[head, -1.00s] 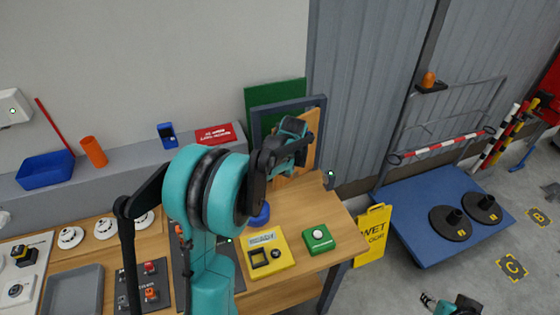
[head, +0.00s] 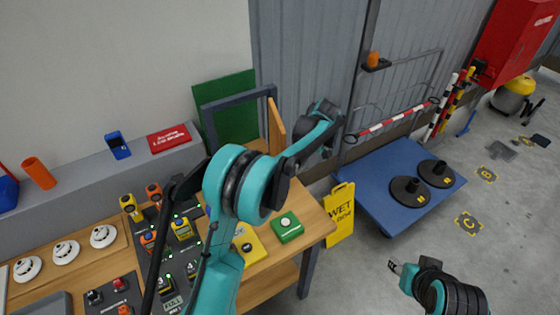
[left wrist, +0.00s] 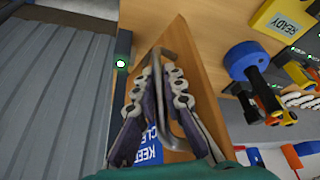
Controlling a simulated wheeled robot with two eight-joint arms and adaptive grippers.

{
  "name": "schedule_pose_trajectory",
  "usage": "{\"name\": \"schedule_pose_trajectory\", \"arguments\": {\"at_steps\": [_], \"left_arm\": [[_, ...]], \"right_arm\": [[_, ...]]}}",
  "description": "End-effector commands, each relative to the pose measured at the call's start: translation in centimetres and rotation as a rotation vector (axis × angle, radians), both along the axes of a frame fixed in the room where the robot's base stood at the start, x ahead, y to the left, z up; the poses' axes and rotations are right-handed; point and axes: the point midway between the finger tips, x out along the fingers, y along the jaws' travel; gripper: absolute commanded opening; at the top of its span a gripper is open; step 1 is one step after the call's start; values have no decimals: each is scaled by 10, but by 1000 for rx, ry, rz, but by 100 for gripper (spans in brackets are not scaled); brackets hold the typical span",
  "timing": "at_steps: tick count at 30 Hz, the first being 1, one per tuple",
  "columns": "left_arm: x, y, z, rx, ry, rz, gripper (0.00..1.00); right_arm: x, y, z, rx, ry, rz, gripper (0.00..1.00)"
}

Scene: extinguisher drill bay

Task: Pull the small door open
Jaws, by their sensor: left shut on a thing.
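The small door (head: 276,131) is a wooden panel at the right side of a dark upright frame (head: 207,124) on the workbench. It stands at an angle out of the frame, and a green board (head: 236,123) shows through the opening. In the left wrist view the door (left wrist: 200,82) carries a bent metal bar handle (left wrist: 160,105). My left gripper (left wrist: 167,82) is shut on this handle.
A yellow block (head: 250,243) and a green button box (head: 286,227) lie on the bench in front of the frame. A yellow wet-floor sign (head: 340,214) and a blue trolley (head: 385,185) stand right of the bench. Grey corrugated wall lies behind.

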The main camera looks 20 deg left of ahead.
Motion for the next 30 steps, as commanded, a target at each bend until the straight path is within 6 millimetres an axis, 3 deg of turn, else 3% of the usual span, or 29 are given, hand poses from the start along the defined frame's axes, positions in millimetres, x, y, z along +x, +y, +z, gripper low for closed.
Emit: {"name": "schedule_pose_trajectory", "arguments": {"at_steps": [12,30], "left_arm": [[31,-28,0,-5,2,-5,0],[36,-32,-1,-6,4,-6,0]], "right_arm": [[0,0,5,0,0,0,40],[0,0,6,0,0,0,40]]}}
